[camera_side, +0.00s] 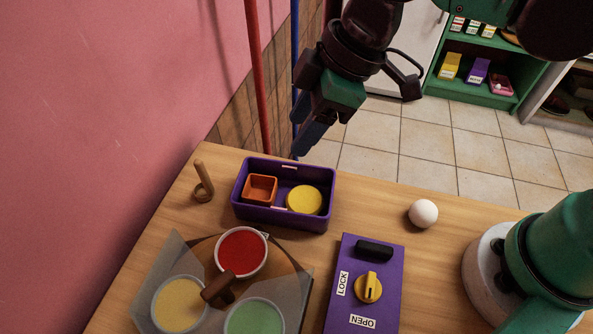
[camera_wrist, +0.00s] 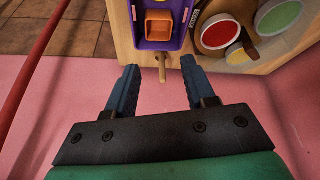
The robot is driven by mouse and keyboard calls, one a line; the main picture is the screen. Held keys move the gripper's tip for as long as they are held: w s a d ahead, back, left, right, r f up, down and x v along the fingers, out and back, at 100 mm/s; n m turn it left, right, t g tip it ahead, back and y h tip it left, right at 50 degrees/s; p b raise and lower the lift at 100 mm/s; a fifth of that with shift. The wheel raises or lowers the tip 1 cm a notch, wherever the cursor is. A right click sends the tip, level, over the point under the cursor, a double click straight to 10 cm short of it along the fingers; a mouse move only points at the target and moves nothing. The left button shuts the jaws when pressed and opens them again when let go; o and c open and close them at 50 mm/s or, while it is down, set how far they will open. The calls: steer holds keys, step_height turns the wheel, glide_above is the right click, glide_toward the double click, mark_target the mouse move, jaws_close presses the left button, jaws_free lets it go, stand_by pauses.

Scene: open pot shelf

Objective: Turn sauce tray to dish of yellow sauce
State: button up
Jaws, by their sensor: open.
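The sauce tray (camera_side: 286,262) is a brown round turntable on the near left of the wooden table, partly enclosed by a grey see-through cover. It carries a red dish (camera_side: 241,251) at the back, a yellow dish (camera_side: 179,303) at front left and a green dish (camera_side: 254,318) at front right. A brown handle (camera_side: 219,286) rises from its middle.
A purple bin (camera_side: 243,211) holds an orange box (camera_side: 260,189) and a yellow disc (camera_side: 304,199). A purple panel (camera_side: 351,313) has a yellow knob (camera_side: 368,287). A white ball (camera_side: 423,213) lies right. A pink wall (camera_side: 100,130) borders the left.

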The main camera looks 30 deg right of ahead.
mark_target(217, 283)
steer(key=s+a+f+n+g, duration=0.1)
steer(key=s+a+f+n, duration=0.1)
steer(key=a+n, duration=0.1)
steer(key=s+a+f+n+g, duration=0.1)
steer(key=s+a+f+n, duration=0.1)
steer(key=a, duration=0.4)
steer(key=s+a+f+n+g, duration=0.1)
steer(key=s+a+f+n, duration=0.1)
steer(key=s+a+n, duration=0.1)
steer(key=shift+s+a+f+n+g, duration=0.2)
steer(key=shift+s+a, duration=0.1)
steer(key=shift+a, duration=0.3)
steer(key=shift+s+a+f+n+g, duration=0.1)
steer(key=shift+s+a+g, duration=0.15)
steer(key=shift+a, duration=0.35)
steer(key=shift+a+f, duration=0.15)
steer(key=shift+f, duration=0.35)
jaws_close()
